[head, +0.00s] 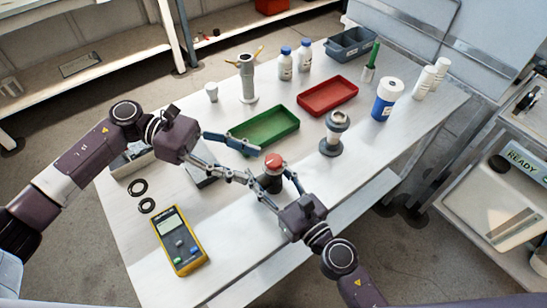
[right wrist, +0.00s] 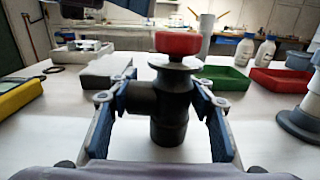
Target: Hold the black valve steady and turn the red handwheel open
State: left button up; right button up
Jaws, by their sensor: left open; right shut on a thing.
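The black valve (head: 269,184) stands upright on the white bench, with the red handwheel (head: 274,161) on its top. In the right wrist view the black valve body (right wrist: 168,122) sits between the blue pads of my right gripper (right wrist: 163,103), with the red handwheel (right wrist: 178,43) above a grey disc. My right gripper (head: 273,181) is shut on the valve body, below the wheel. My left gripper (head: 252,165) is open just left of the handwheel, apart from it, its fingers pointing toward the valve.
A green tray (head: 264,140) and a red tray (head: 328,109) lie behind the valve. A grey-topped fitting (head: 334,135) stands to its right. A yellow meter (head: 180,245) and black rings (head: 138,188) lie at left. Bottles, including a blue one (head: 384,107), stand farther back.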

aim_at(273, 159)
pick_arm(q)
jog(key=w+a+f+n+t+h, duration=0.2)
jog(key=w+a+f+t+h, duration=0.1)
jog(key=a+t, duration=0.15)
jog(key=d, duration=1.1)
jog(key=shift+s+d+f, duration=0.1)
jog(key=c, duration=1.2)
